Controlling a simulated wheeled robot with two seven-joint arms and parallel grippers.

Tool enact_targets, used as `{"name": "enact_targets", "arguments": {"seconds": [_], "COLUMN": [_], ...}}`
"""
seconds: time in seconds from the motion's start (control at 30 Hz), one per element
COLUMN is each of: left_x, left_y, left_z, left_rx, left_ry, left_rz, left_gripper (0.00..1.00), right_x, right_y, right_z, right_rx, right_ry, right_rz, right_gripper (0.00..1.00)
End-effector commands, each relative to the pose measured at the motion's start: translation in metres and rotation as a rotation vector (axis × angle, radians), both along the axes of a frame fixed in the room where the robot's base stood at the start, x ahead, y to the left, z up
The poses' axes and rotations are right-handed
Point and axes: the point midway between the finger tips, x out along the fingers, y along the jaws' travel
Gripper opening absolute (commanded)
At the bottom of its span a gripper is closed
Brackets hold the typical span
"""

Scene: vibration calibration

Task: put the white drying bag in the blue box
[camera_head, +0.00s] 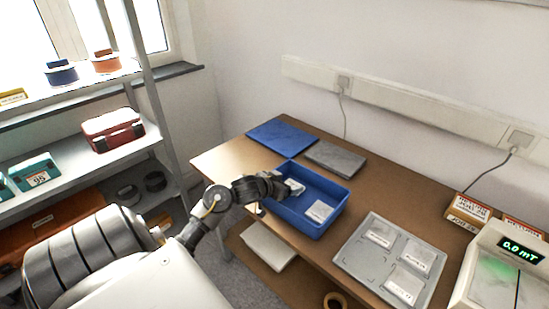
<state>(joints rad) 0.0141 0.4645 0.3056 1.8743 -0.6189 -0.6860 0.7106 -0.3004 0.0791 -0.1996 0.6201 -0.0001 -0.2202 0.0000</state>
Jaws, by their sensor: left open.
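The blue box (292,222) stands on the brown table, open at the top. A white bag (320,211) with printing lies flat inside it, toward the right. A smaller white item (294,187) shows in the box just beyond my left gripper; the gripper partly hides it, and I cannot tell if it is a drying bag. My left gripper (279,187) is open at the box's left side, over its rim, with no bag visibly held. More white printed bags (412,254) lie in a grey tray. My right gripper is not in view.
The grey tray (357,272) lies right of the box. A blue panel (283,136) and a grey panel (335,159) lie behind it. A meter with a green display (521,250) and labelled boxes (470,211) stand at the right. Shelves (75,158) stand at the left.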

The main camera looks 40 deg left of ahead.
Motion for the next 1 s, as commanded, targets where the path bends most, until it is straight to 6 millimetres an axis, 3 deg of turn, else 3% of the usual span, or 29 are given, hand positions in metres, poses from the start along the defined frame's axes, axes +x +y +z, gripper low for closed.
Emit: {"name": "enact_targets", "arguments": {"seconds": [0.2,0.4,1.0], "left_x": [-0.042,-0.065,-0.072], "left_y": [0.0,0.0,0.0], "left_z": [0.026,0.038,0.042], "left_rx": [0.005,0.004,0.003], "left_ry": [-0.005,-0.008,-0.011], "left_rz": [0.0,0.001,0.002], "left_gripper": [0.81,0.81,0.81], "right_x": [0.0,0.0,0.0], "right_y": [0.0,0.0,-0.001], "right_z": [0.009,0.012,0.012], "right_rx": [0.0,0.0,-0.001], "right_ry": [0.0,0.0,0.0], "right_rz": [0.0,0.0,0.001], "right_gripper": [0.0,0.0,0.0]}}
